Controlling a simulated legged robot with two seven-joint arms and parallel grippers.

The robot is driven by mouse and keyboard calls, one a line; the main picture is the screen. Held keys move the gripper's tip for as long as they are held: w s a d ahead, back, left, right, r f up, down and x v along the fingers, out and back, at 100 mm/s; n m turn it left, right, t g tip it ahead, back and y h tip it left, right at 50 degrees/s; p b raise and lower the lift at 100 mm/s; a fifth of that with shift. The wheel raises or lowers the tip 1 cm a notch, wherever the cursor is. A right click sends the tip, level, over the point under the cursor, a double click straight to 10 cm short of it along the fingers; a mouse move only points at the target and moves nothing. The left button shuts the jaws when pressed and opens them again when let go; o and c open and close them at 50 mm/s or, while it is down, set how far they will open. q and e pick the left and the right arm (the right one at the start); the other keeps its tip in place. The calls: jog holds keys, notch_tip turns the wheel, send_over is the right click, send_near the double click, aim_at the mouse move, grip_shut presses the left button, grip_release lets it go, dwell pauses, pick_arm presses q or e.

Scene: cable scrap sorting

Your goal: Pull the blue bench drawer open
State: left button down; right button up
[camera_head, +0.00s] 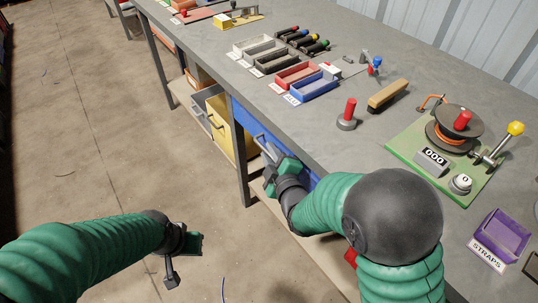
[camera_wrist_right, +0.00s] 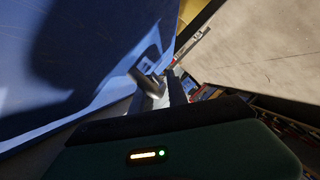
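The blue bench drawer (camera_head: 246,119) is under the grey bench top, its front facing the aisle. Its front fills the left of the right wrist view (camera_wrist_right: 60,60). My right gripper (camera_head: 268,160) is right at the handle. The wrist view shows a grey bar close by the fingers (camera_wrist_right: 165,86); whether they close on it is unclear. The drawer looks shut, though my right arm hides part of it. My left gripper (camera_head: 182,261) is open and empty over the floor, away from the bench.
On the bench top are small bins, including a blue bin (camera_head: 314,90), a red-handled tool (camera_head: 347,114), a brush (camera_head: 387,95) and a green-based cable winder (camera_head: 410,150). The floor in front is mostly clear.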

jog(key=shift+d, duration=0.2)
jog(key=shift+a, duration=0.25)
jog(key=c, duration=0.4)
jog(key=shift+a, duration=0.25)
grip_shut()
jog(key=shift+d, duration=0.1)
